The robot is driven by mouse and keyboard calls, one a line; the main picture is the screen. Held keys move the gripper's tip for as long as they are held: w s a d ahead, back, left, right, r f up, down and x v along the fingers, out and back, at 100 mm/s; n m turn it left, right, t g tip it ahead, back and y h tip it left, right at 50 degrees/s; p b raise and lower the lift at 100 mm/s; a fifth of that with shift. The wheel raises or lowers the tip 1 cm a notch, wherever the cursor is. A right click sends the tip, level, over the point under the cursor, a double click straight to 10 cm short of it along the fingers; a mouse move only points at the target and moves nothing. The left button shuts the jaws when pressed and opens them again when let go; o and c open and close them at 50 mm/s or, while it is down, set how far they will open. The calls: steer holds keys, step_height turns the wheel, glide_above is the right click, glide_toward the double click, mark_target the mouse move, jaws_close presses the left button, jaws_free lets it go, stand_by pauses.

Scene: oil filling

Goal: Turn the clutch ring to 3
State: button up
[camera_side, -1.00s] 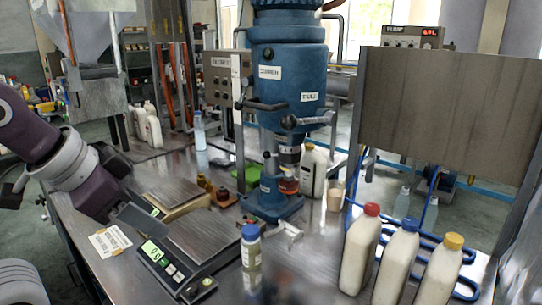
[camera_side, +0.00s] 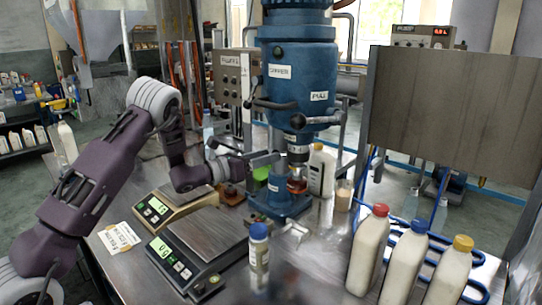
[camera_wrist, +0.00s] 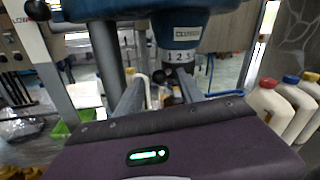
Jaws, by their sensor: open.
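The blue press (camera_side: 301,78) stands at the middle of the bench in the side view. The clutch ring (camera_side: 298,139) is the narrow grey band under its blue head. In the wrist view the clutch ring (camera_wrist: 179,56) shows the numbers 1, 2 and 3 on its near face. My gripper (camera_side: 277,157) is at the left of the press, just below the ring's height. In the wrist view my gripper (camera_wrist: 156,82) has its two fingers spread apart and pointing toward the ring's column, with nothing held. I cannot tell whether a finger touches the ring or the column.
Press handles (camera_side: 318,121) stick out around the head. Two scales (camera_side: 198,250) and a blue-capped bottle (camera_side: 259,254) stand in front. White jugs (camera_side: 404,262) stand at the right, near a grey panel (camera_side: 451,115). A small amber-coloured jar (camera_side: 297,184) sits below the ring.

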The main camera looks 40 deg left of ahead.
steer(key=shift+w+d, duration=0.2)
steer(key=shift+w, duration=0.85)
steer(key=shift+c, duration=0.3)
jaws_close()
steer(key=shift+a, duration=0.1)
